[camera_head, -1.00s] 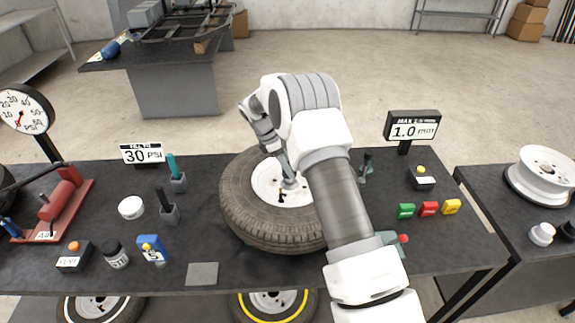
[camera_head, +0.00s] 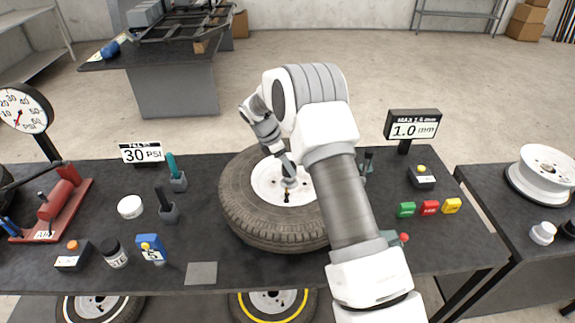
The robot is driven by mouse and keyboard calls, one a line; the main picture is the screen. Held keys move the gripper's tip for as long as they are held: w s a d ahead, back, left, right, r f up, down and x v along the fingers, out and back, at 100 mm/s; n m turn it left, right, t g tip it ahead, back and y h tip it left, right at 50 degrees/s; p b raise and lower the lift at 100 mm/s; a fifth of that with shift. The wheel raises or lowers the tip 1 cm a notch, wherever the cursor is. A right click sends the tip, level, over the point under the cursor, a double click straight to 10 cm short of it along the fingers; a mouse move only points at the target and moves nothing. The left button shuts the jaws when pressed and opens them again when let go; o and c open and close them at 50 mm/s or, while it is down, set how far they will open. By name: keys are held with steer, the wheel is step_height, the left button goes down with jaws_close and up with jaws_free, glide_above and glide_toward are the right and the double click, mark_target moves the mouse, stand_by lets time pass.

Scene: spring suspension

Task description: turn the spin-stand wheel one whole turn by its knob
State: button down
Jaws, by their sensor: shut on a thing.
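The spin-stand wheel (camera_head: 238,210), a dark tire with a white rim (camera_head: 262,186), lies flat in the middle of the bench. My arm covers its right side. My gripper (camera_head: 288,183) points down over the rim face, left of my forearm. It is shut on the wheel's knob, which the fingers mostly hide. A small dark piece with an orange spot (camera_head: 287,196) shows on the rim just below the fingertips.
A readout sign (camera_head: 413,126) showing 1.0 mm stands behind at the right. Green (camera_head: 406,210), red and yellow blocks lie right of my arm. A red-tipped part (camera_head: 404,238) is close beside my forearm. Tools and small pots (camera_head: 115,254) are left of the wheel.

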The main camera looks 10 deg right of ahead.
steer(key=n, duration=0.2)
steer(key=n+t, duration=0.1)
steer(key=n, duration=0.1)
steer(key=shift+s+t+y, duration=0.15)
steer(key=shift+t+y, duration=0.15)
steer(key=shift+y, duration=0.1)
steer(key=shift+n+t+y, duration=0.3)
steer(key=shift+n+t, duration=0.1)
steer(key=shift+n, duration=1)
steer(key=shift+c, duration=0.9)
jaws_free()
steer(key=b+v, duration=0.1)
steer(key=v, duration=1.6)
steer(key=shift+r, duration=0.15)
steer(key=shift+s+a, duration=0.15)
